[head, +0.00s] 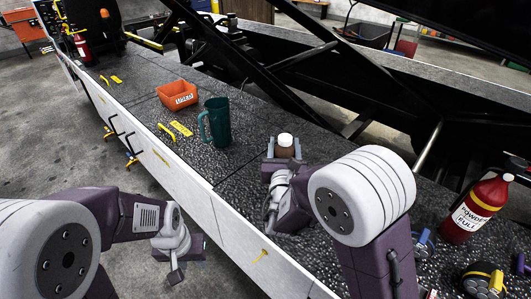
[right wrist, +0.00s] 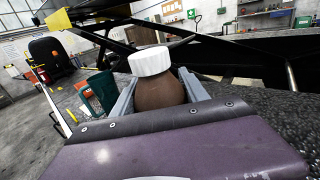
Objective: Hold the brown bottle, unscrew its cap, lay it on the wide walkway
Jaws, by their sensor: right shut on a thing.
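The brown bottle (head: 285,152) stands upright over the dark walkway (head: 240,182), with its white cap (head: 285,139) on top. In the right wrist view the round brown bottle (right wrist: 158,94) and ribbed white cap (right wrist: 150,61) show large and close. My right gripper (head: 284,149) is shut on the bottle, a grey finger on each side below the cap. The bottle's lower part is hidden by the gripper. My left gripper (head: 178,262) hangs low in front of the walkway's white side, apart from the bottle. Its fingers are too unclear to tell their opening.
A teal mug (head: 217,122), an orange bin (head: 177,95) and yellow items (head: 181,129) lie left of the bottle. Dark beams (head: 270,60) rise behind. Bare walkway lies between mug and bottle.

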